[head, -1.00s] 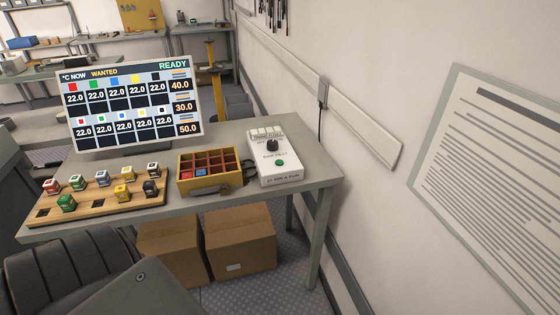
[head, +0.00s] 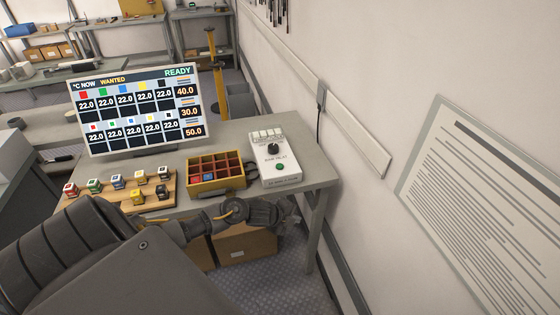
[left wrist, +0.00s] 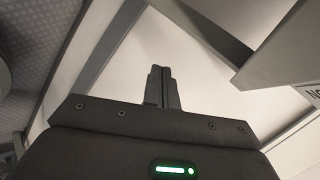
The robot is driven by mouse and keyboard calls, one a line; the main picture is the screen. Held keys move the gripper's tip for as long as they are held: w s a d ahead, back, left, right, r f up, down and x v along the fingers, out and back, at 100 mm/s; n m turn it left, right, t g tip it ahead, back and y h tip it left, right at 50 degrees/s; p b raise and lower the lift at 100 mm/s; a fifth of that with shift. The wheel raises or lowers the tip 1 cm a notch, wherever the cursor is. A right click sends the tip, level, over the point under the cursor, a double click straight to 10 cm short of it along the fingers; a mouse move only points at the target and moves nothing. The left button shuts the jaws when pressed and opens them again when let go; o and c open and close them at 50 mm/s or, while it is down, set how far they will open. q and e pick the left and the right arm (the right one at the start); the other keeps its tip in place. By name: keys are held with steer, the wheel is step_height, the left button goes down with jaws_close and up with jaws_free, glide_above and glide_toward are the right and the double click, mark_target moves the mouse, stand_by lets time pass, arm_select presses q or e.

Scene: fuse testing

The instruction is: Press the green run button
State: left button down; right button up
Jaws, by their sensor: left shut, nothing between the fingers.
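The green run button (head: 280,167) sits low on the front face of a white control box (head: 283,180), below a black knob (head: 273,149). The box stands at the right end of the table. My left gripper (head: 290,213) is just below and in front of the box, past the table's front edge, and is apart from the button. In the left wrist view its fingers (left wrist: 161,87) are shut together with nothing between them. A pale corner of an object with dark lettering shows at the right of that view. My right gripper is not in view.
A yellow tray with red compartments (head: 215,188) is left of the box. A wooden rack (head: 173,201) holds several coloured fuse blocks. A monitor (head: 140,151) reading READY stands behind. A cardboard box (head: 245,256) is under the table, and a wall (head: 345,90) is at right.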

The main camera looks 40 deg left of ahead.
arm_select(q)
steer(key=w+a+r+m+p, duration=0.1)
steer(key=w+r+m, duration=0.15)
steer(key=r, duration=0.35)
steer(key=w+a+r+m+h+p, duration=0.1)
steer(key=a+r+m, duration=0.15)
steer(key=r, duration=0.35)
steer(key=w+r+m+p, duration=0.1)
steer(key=r+m, duration=0.2)
steer(key=r, duration=0.3)
step_height(320, 180, up, 9)
steer(key=m, duration=0.5)
glide_above(277, 167)
steer(key=shift+a+f, duration=0.1)
steer(key=shift+f, duration=0.1)
steer(key=shift+f, duration=0.2)
step_height(277, 167, down, 8)
steer(key=b, duration=0.6)
steer(key=shift+f+b, duration=0.25)
steer(key=shift+b, duration=0.15)
steer(key=shift+f, duration=0.1)
steer(key=shift+f+b, duration=0.3)
steer(key=shift+b, duration=0.1)
